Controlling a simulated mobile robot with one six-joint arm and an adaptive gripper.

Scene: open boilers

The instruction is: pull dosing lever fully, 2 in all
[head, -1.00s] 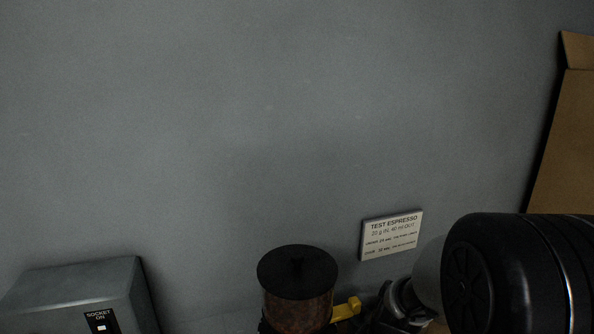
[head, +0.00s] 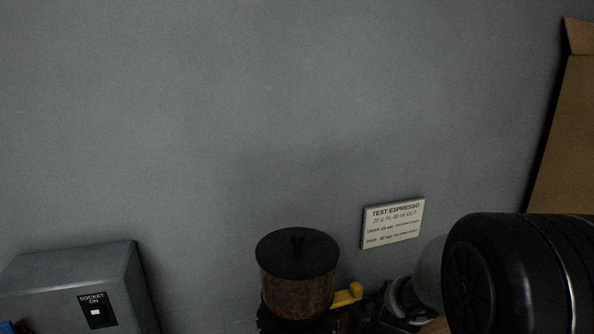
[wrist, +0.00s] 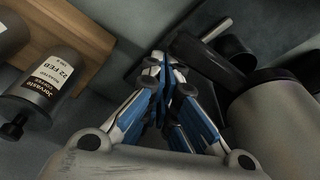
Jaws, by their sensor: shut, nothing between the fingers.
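The grinder's bean hopper (head: 298,292), brown beans under a black lid, stands at the bottom middle of the head view. A yellow part (head: 347,296) sticks out to its right; I cannot tell whether it is the dosing lever. The grinder's lower body is out of frame. My gripper (wrist: 161,62) is shut and empty in the wrist view, its blue and grey fingers together. Its tips are close to dark parts (wrist: 200,60) in the picture; I cannot tell whether they touch. My fingers are not visible in the head view.
A grey socket box (head: 75,285) is at the lower left. A test espresso sign (head: 392,222) stands by the wall, and a cardboard box (head: 567,140) is at the right. Labelled canisters (wrist: 45,85) stand by a wooden board (wrist: 75,35) in the wrist view.

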